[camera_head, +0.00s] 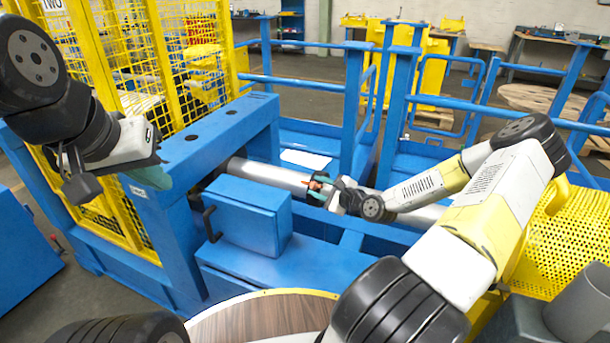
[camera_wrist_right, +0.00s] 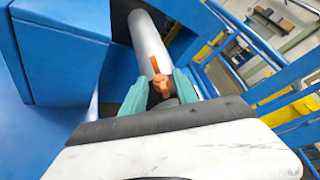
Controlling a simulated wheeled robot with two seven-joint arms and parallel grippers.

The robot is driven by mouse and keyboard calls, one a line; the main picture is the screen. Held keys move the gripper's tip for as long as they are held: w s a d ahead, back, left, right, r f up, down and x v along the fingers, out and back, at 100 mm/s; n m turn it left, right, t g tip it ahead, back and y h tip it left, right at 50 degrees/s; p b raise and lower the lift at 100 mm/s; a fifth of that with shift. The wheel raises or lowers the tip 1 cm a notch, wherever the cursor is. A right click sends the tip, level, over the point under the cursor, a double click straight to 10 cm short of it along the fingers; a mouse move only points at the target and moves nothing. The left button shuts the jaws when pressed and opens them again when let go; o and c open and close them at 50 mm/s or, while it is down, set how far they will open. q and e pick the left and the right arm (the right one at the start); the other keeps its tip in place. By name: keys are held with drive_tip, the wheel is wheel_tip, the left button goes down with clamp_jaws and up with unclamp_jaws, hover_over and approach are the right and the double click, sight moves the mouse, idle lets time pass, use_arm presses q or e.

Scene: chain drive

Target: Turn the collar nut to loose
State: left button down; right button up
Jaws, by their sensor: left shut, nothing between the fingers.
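A small orange part with a pointed lever (camera_wrist_right: 162,84), which looks like the collar nut, sits at the long grey shaft (camera_wrist_right: 147,40). In the head view the orange part (camera_head: 317,182) shows small, next to a dark piece on the shaft. My right gripper (camera_wrist_right: 160,80) has its teal fingers apart, one on each side of the orange part. I cannot tell whether they press on it. My left gripper (camera_head: 152,177) is shut and empty, in front of the blue frame at the left, well away from the nut.
A blue box with a handle (camera_head: 247,216) stands just in front of the shaft. A blue beam frame (camera_head: 215,135) and yellow mesh guard (camera_head: 125,55) stand at the left. Blue rails (camera_head: 353,95) rise behind. A round wooden top (camera_head: 255,322) lies nearest me.

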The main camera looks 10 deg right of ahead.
drive_tip(key=shift+x, duration=0.9)
clamp_jaws()
